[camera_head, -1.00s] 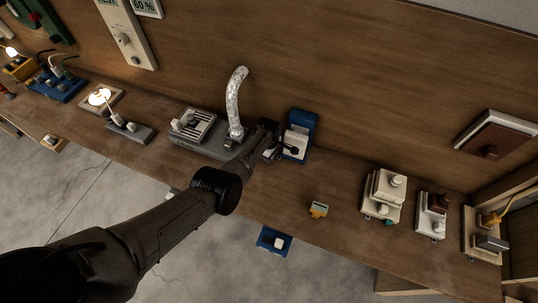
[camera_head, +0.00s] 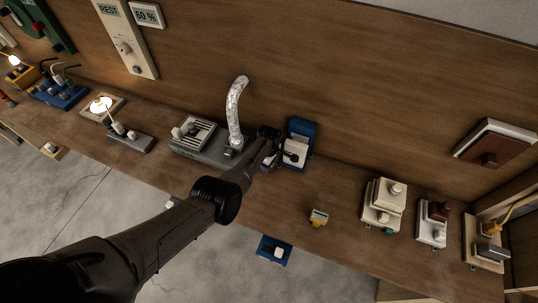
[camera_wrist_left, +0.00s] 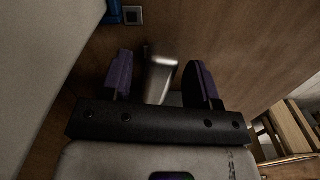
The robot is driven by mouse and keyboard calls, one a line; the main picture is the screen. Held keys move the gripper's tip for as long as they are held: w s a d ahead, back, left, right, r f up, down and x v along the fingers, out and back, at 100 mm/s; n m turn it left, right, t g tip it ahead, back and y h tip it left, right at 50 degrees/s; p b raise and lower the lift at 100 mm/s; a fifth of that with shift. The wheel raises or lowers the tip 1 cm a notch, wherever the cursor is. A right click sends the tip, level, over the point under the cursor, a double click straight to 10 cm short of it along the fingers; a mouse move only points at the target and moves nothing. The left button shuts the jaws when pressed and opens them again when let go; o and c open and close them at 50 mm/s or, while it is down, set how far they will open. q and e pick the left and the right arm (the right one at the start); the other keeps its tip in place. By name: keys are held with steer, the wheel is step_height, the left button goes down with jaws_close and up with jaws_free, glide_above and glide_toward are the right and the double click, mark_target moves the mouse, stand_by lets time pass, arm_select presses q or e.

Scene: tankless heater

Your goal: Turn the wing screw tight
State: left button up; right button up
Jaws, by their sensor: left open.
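My left gripper (camera_wrist_left: 161,78) is open in the left wrist view, with a purple-padded finger on each side of a smooth silver-grey piece (camera_wrist_left: 161,68). That piece looks like the wing screw, but I cannot be sure. It stands between the fingers with gaps visible on both sides. In the head view my left gripper (camera_head: 279,156) is at the blue and white unit (camera_head: 299,133) against the back panel, and its dark fingers cover part of the unit's front. The wing screw cannot be made out there. My right gripper is not in view.
A grey base (camera_head: 196,141) with a flexible silver duct (camera_head: 236,105) stands just left of the gripper. A small yellow-grey block (camera_head: 319,217) and a cream box unit (camera_head: 383,200) stand to the right. The wooden bench between them is clear.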

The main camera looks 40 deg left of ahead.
arm_select(q)
step_height(320, 180, up, 13)
steer(key=p, duration=0.4)
steer(key=shift+r, duration=0.15)
stand_by(0.5)
